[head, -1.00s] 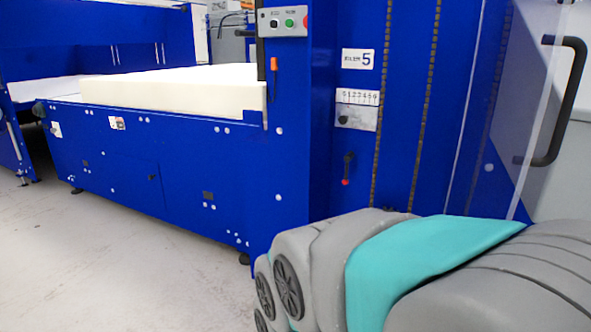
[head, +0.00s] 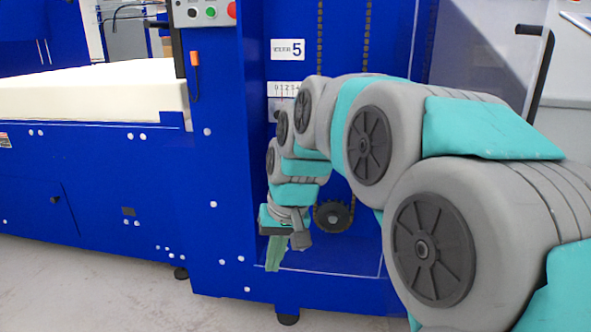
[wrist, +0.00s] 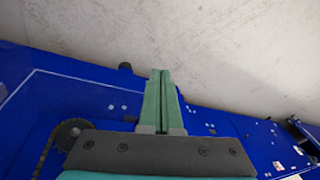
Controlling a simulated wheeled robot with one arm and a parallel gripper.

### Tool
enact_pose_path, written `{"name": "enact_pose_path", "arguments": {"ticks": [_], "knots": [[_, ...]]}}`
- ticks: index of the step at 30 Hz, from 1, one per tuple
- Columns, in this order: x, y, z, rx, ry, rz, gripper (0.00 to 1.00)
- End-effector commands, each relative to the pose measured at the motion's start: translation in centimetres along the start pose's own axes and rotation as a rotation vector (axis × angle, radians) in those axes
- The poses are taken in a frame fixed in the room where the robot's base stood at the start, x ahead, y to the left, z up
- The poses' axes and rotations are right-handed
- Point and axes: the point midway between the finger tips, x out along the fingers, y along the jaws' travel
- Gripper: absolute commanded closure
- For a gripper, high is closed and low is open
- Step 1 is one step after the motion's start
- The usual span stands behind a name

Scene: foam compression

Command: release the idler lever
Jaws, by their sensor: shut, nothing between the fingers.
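The idler lever does not show in either current view. In the earlier head view it is a small black lever with a red tip on the blue machine's recessed panel, below the scale plate (head: 283,89); my arm now covers much of that area. My gripper (head: 273,262) hangs fingers-down in front of the lower part of the recess, left of a dark sprocket (head: 334,216). In the wrist view my gripper's green fingers (wrist: 160,78) lie together with nothing between them, over the panel's edge and the floor.
The blue machine frame (head: 222,200) stands close around my gripper. A chain (head: 366,35) runs down the panel, and the sprocket also shows in the wrist view (wrist: 70,132). A white foam block (head: 95,92) lies on the bed at left. Concrete floor (head: 90,290) is clear in front.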

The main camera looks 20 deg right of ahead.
Motion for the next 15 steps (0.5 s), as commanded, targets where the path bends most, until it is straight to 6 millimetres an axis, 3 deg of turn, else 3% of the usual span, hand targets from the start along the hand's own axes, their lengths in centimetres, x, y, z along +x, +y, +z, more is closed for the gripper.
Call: {"name": "enact_pose_path", "arguments": {"ticks": [1,6,15], "knots": [[-0.6,0.4,-2.3,0.026,0.027,-0.014,1.0],[-3.2,2.1,-9.5,0.116,0.132,-0.059,1.0],[-7.7,8.1,-20.4,0.279,0.314,-0.117,1.0]]}}
